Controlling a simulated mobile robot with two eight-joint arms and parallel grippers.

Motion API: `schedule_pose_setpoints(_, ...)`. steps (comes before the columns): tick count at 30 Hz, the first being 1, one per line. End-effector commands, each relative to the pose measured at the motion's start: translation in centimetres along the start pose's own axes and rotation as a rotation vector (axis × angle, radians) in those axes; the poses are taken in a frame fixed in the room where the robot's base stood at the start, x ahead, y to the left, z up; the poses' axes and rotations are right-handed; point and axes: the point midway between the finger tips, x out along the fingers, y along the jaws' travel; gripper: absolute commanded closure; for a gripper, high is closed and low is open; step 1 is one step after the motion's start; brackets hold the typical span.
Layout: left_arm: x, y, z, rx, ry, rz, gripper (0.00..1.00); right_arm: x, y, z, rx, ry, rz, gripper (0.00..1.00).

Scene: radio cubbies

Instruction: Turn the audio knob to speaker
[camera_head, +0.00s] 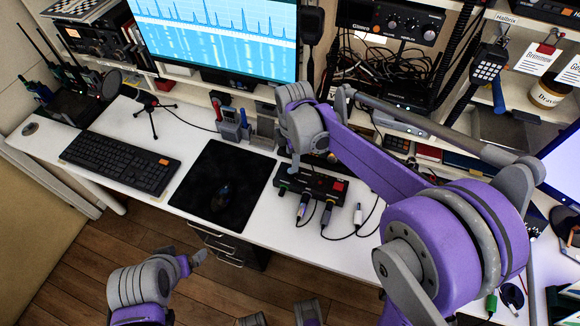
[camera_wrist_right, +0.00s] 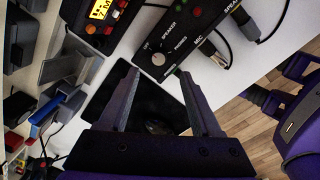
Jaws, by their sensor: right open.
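The audio box (camera_head: 312,184) is a black unit with a red button, on the white desk right of the mouse pad. In the right wrist view its face (camera_wrist_right: 203,18) carries the labels SPEAKER, PHONES and MIC. A small round grey knob (camera_wrist_right: 158,59) sits near the OFF label; I cannot read its pointer. My right gripper (camera_wrist_right: 155,74) is open, with its fingertips on either side of the knob in that view; contact cannot be told. In the head view its arm hides most of it. My left gripper (camera_head: 194,259) is low, in front of the desk; its jaws are unclear.
Plugs and cables (camera_head: 325,215) come out of the box's front. A black mouse pad (camera_head: 200,190) with a mouse and a keyboard (camera_head: 121,160) lie to the left. A handheld radio in a stand (camera_head: 230,125) is behind the pad. Shelves of radio gear line the back.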

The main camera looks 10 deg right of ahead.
Motion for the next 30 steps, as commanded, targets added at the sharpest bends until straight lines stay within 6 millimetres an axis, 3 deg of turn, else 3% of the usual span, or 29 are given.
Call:
schedule_pose_setpoints(3, 0.2, 0.0, 0.2, 0.0, -0.001, 0.0, 0.0, 2.6, 0.0, 0.0, 0.001, 0.0, 0.0, 0.35)
schedule_pose_setpoints(10, 0.4, 0.0, 0.3, 0.0, -0.002, 0.0, 0.0, 6.0, 0.0, 0.0, 0.001, 0.0, 0.0, 0.35)
schedule_pose_setpoints(23, 0.5, 0.0, 0.4, 0.0, -0.002, 0.0, 0.0, 7.2, 0.0, 0.0, 0.002, 0.0, 0.001, 0.35)
schedule_pose_setpoints(30, 0.5, 0.0, 0.4, 0.0, -0.002, 0.0, 0.0, 7.2, 0.0, 0.0, 0.002, 0.0, 0.001, 0.75)
